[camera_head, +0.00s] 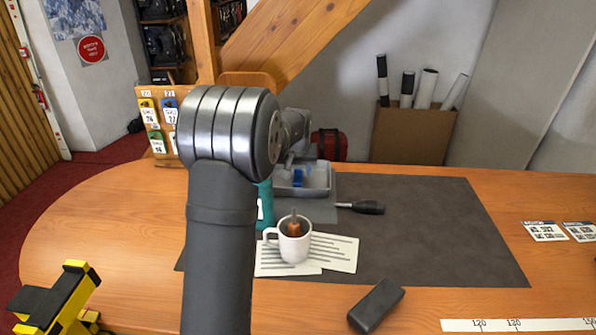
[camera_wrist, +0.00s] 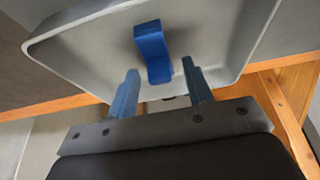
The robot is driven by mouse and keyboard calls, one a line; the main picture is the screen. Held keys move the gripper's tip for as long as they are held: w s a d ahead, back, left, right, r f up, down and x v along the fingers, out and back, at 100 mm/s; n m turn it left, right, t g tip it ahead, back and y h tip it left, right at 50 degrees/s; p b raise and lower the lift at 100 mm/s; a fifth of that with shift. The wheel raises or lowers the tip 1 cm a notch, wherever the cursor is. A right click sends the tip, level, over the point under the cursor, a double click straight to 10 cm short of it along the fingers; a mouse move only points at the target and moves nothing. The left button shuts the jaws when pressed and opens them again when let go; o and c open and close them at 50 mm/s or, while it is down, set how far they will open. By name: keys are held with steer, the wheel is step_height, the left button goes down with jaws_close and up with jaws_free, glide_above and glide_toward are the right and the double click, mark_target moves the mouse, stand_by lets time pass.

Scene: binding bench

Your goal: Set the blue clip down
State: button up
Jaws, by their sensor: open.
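The blue clip (camera_wrist: 151,42) lies in the grey tray (camera_wrist: 85,40) in the wrist view, against its pale floor. My gripper (camera_wrist: 160,67) is open, with one finger on each side of the clip's lower end and a gap visible on both sides. In the head view the grey tray (camera_head: 288,191) stands at the back of the dark mat, and a blue piece that looks like the clip (camera_head: 298,176) shows inside it. My gripper is at the tray there, mostly hidden by my own arm.
A white mug (camera_head: 293,246) with something brown in it stands on printed sheets (camera_head: 343,252). A dark-handled tool (camera_head: 366,207) lies right of the tray. A teal object (camera_head: 265,203) stands beside my arm. The mat's right side (camera_head: 450,230) is clear.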

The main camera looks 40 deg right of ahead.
mark_target(298, 169)
steer(key=v, duration=1.1)
steer(key=shift+r, duration=0.2)
steer(key=shift+f, duration=0.1)
steer(key=x, duration=1.1)
steer(key=shift+f, duration=0.25)
steer(key=shift+w+d, duration=0.1)
steer(key=shift+d, duration=0.05)
steer(key=shift+r, duration=1.75)
